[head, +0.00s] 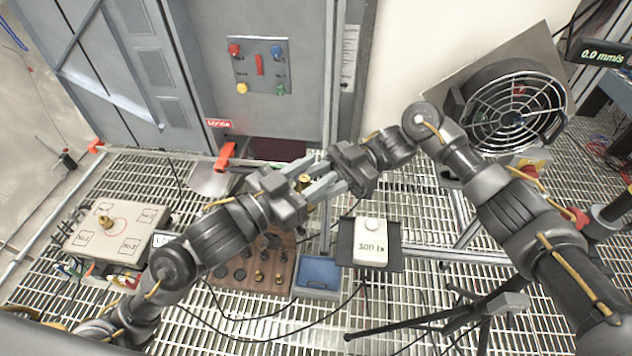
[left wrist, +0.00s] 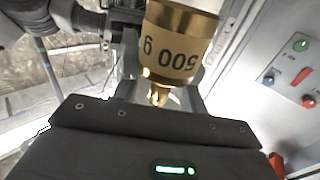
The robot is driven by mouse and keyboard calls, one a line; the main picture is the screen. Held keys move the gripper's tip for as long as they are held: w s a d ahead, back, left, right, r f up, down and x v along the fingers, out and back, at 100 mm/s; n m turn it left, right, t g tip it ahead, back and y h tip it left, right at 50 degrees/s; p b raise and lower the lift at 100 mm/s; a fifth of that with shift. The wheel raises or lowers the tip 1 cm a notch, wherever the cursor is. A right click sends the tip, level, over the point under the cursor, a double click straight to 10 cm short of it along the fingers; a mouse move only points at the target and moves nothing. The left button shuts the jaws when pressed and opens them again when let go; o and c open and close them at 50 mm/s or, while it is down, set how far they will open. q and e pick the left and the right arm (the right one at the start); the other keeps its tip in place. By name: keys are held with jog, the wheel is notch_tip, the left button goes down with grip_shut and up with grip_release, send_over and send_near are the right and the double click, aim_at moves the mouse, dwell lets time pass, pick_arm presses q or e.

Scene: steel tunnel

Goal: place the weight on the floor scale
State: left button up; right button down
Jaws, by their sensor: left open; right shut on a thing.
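A brass weight (left wrist: 180,42) marked "500 g" fills the top of the left wrist view, its lettering upside down. In the head view only a bit of its brass (head: 304,181) shows between the two grippers. My right gripper (head: 322,181) is shut on it and holds it in the air. My left gripper (head: 300,178) is open, its fingers close around the weight from the opposite side; whether they touch it I cannot tell. The floor scale (head: 135,222) is at the left, a flat plate with a red circle and a small brass piece (head: 105,221) on it.
A wooden block (head: 245,285) with several small weights, a blue tray (head: 318,272) and a "300 lx" meter (head: 371,245) are below the grippers. A grey cabinet (head: 205,70) stands behind. A fan (head: 515,110) is at the right. Cables cross the grating floor.

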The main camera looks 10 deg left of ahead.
pick_arm(q)
jog(key=w+a+r+n+t, duration=0.1)
jog(key=w+a+r+t, duration=0.2)
jog(key=a+r+t, duration=0.15)
jog(key=w+a+f+n+g+y, duration=0.1)
jog(key=w+f+y, duration=0.15)
jog(key=f, duration=0.45)
jog(key=w+a+f+n+g+y, duration=0.1)
jog(key=w+f+n, duration=0.15)
jog(key=f, duration=0.55)
jog(key=s+a+f+n+g+y, duration=0.1)
jog(key=s+a+f+g+y, duration=0.15)
jog(key=f, duration=1.35)
jog(key=s+a+f+g+y, duration=0.1)
jog(key=s+a+f+g, duration=0.15)
jog(key=f, duration=1.25)
jog(key=s+a+f+g+y, duration=0.35)
jog(key=s+f+g, duration=0.25)
jog(key=s+f, duration=1.3)
jog(key=s+a+f+g, duration=0.1)
jog(key=s+a+f, duration=0.1)
jog(key=s, duration=0.5)
jog(key=s+a+f+g+y, duration=0.1)
jog(key=s+a+f+g, duration=0.1)
jog(key=s+f, duration=0.2)
jog(key=s+a+f+g, duration=0.1)
jog(key=s+a+f, duration=0.2)
jog(key=s, duration=0.8)
jog(key=shift+f, duration=0.5)
